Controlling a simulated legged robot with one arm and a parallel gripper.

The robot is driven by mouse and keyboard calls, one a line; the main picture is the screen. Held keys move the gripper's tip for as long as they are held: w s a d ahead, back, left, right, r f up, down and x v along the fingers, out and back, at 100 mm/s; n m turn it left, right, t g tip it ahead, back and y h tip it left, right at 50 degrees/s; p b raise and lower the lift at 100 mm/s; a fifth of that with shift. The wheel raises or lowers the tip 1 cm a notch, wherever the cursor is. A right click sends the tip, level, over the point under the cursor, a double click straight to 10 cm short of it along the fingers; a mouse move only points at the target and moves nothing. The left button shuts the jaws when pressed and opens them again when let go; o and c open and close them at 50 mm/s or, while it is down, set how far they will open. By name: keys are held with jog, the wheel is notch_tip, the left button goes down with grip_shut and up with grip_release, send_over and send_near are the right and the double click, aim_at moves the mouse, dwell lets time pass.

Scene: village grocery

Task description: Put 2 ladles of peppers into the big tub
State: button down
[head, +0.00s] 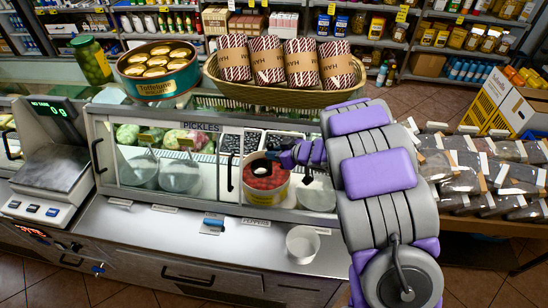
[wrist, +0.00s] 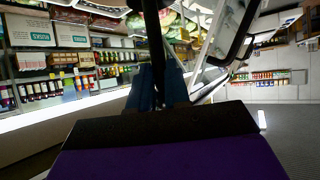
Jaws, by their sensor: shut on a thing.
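A round container of red peppers (head: 262,197) stands in the pickle case, right of the middle, with a pale rim. My gripper (head: 290,157) is over its back right side, shut on a dark, thin ladle handle. The handle also shows in the wrist view (wrist: 155,40), rising from between the blue fingers (wrist: 160,88). The ladle's dark end seems to be at or just above the peppers; what it holds is too small to tell. A white open tub (head: 302,246) stands on the steel counter in front of the case, below and right of the peppers. It looks empty.
The pickle case (head: 100,140) has a glass front and other bins with ladles. A scale (head: 50,170) stands at left. A basket (head: 270,90) of wrapped rolls and a tin (head: 160,88) stand on top. Packed bags (head: 480,170) lie at right. The counter left of the tub is mostly clear.

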notch_tip(320, 180, down, 12)
jog(key=w+b, duration=0.2)
jog(key=b, duration=0.1)
jog(key=shift+d+r+b, duration=0.2)
jog(key=shift+b, duration=0.2)
dwell(0.4)
jog(key=shift+r, duration=0.1)
dwell(0.7)
notch_tip(320, 180, up, 11)
jog(key=p, duration=1.1)
jog(key=shift+r, duration=0.2)
